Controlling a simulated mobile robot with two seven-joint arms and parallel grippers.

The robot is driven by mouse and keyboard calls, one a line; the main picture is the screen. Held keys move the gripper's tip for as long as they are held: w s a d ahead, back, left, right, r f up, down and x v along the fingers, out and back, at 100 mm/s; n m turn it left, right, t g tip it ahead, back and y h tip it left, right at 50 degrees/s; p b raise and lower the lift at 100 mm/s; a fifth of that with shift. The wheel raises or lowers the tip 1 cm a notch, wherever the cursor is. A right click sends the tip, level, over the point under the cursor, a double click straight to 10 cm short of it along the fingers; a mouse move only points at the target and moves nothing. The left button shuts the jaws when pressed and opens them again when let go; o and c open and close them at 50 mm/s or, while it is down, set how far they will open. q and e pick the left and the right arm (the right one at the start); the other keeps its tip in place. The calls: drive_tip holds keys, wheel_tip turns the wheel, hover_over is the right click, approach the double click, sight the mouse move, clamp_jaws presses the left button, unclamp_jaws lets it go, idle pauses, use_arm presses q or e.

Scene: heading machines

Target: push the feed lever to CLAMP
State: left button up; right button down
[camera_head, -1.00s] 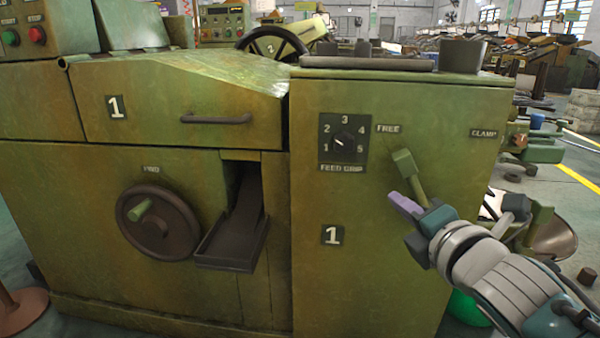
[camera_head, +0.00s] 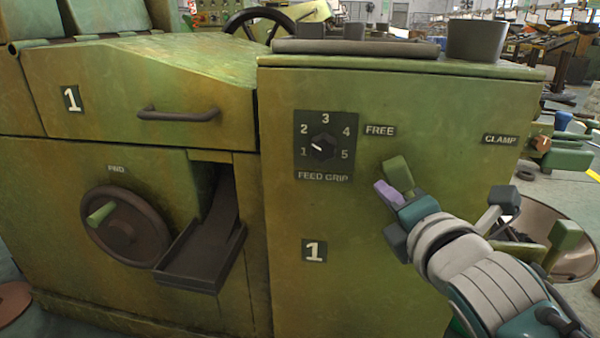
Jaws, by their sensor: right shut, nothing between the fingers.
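The feed lever (camera_head: 398,172) is a green handle on the front of the green machine cabinet. It stands below the FREE label (camera_head: 380,130) and leans to the left, well away from the CLAMP label (camera_head: 500,140) at the right. My right gripper (camera_head: 389,194) is shut and empty. Its purple fingertips are at the lever's left lower side, overlapping it in the view; I cannot tell whether they touch. The lower part of the lever is hidden behind the gripper. My left gripper is not in view.
Left of the lever is the FEED GRIP dial (camera_head: 323,147). A dark chute tray (camera_head: 200,255) and a handwheel (camera_head: 128,227) stick out further left. A round metal pan (camera_head: 575,245) stands at the right behind my arm. The cabinet front between FREE and CLAMP is clear.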

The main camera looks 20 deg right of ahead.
drive_tip(key=shift+w+a+r, duration=0.1)
drive_tip(key=shift+w+r, duration=0.05)
drive_tip(key=shift+r, duration=0.1)
idle(0.3)
drive_tip(key=shift+s+d+r+m+t+p, duration=0.25)
drive_tip(key=shift+d+r+m, duration=0.1)
drive_tip(key=shift+d+m, duration=0.1)
drive_tip(key=shift+s+d+r+m+t+p, duration=0.25)
drive_tip(key=shift+d+r+m, duration=0.1)
drive_tip(key=shift+d+m, duration=0.1)
drive_tip(key=s+d+m+t+h+b, duration=0.1)
drive_tip(key=s+d+m+t+b, duration=0.2)
drive_tip(key=d+m, duration=0.6)
drive_tip(key=s+m, duration=0.1)
drive_tip(key=s, duration=0.1)
drive_tip(key=shift+s+d+r, duration=0.3)
drive_tip(key=shift+s, duration=0.1)
drive_tip(key=shift+f, duration=0.1)
